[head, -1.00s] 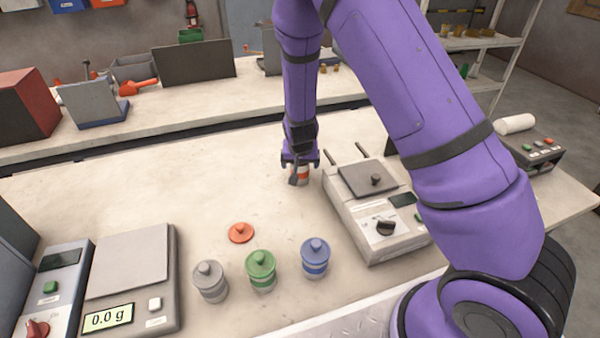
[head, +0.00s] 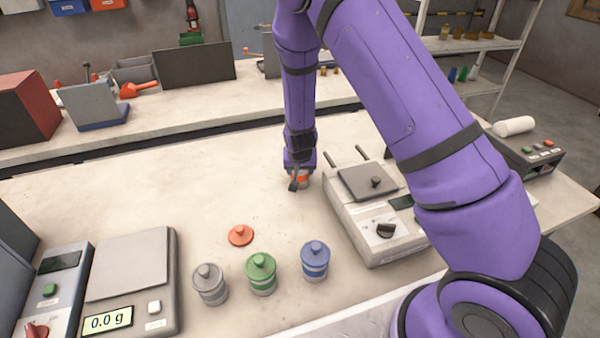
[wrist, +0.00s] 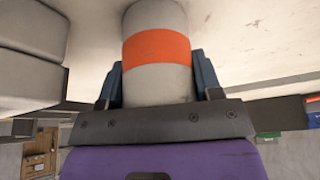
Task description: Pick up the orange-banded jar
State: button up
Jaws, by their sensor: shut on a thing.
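The orange-banded jar (head: 300,180) is a pale grey cylinder with an orange band, at the middle of the table left of the grey heated-plate device. My gripper (head: 298,172) reaches down over it and is shut on it. In the wrist view the jar (wrist: 157,50) fills the space between the two dark blue fingers of my gripper (wrist: 158,85), one at each side. An orange lid (head: 241,235) lies on the table nearer the front.
Grey (head: 210,284), green (head: 261,273) and blue (head: 315,261) lidded jars stand at the front. A device with a knob and two prongs (head: 375,215) is close right of my gripper. A scale (head: 130,270) reading 0.0 g is at left. The table's left middle is clear.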

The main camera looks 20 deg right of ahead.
jog(key=shift+r, duration=0.15)
jog(key=shift+r, duration=0.25)
jog(key=v, duration=0.3)
jog(key=shift+w+r, duration=0.1)
jog(key=shift+w, duration=0.15)
jog(key=s+a+r, duration=0.1)
jog(key=s+a, duration=0.6)
jog(key=s, duration=0.6)
jog(key=shift+a+r, duration=0.15)
jog(key=shift+a, duration=0.15)
